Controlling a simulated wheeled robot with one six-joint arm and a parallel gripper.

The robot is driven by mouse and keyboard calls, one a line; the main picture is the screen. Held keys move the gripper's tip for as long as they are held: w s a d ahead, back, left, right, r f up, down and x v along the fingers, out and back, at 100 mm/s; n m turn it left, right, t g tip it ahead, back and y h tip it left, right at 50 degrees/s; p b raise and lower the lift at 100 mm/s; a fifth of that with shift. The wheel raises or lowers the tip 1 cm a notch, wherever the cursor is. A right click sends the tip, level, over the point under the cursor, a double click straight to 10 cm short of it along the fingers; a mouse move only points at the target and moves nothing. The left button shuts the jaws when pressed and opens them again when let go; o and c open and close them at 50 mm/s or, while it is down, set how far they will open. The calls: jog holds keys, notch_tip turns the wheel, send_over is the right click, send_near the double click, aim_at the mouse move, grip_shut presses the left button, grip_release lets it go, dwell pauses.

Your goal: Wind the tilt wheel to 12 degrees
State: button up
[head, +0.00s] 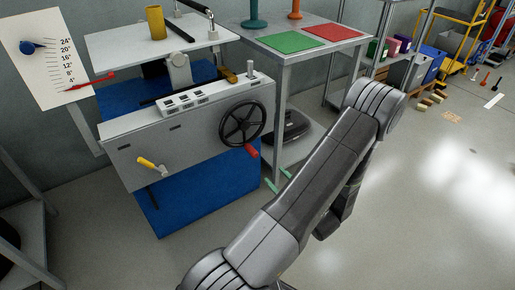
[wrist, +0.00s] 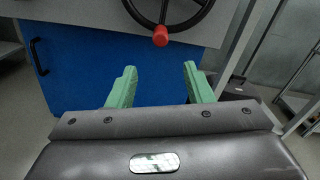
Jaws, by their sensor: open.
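The tilt wheel (head: 242,123) is a black spoked handwheel on the front right of the grey machine. Its red knob (head: 252,152) sits at the lower right of the rim. In the wrist view the wheel's lower part (wrist: 165,27) shows at the top, with the red knob (wrist: 160,37) at its bottom. A white degree scale (head: 45,60) hangs at the left; its red pointer (head: 92,81) has its tip low, around or below the 4 mark. My gripper (wrist: 160,88), with green fingers, is open and empty, below the knob and apart from it. Its fingertips also show in the head view (head: 278,177).
A yellow-handled lever (head: 151,164) sticks out at the machine's lower left. A white plate (head: 155,43) above carries a yellow cylinder (head: 155,22). A metal table (head: 325,25) with green and red mats stands close on the right. Floor at the right is mostly clear.

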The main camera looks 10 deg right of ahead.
aim_at(256, 156)
jog(key=b+x, duration=0.2)
jog(key=x, duration=1.1)
jog(key=shift+w+a, duration=0.1)
jog(key=shift+w, duration=0.25)
grip_shut()
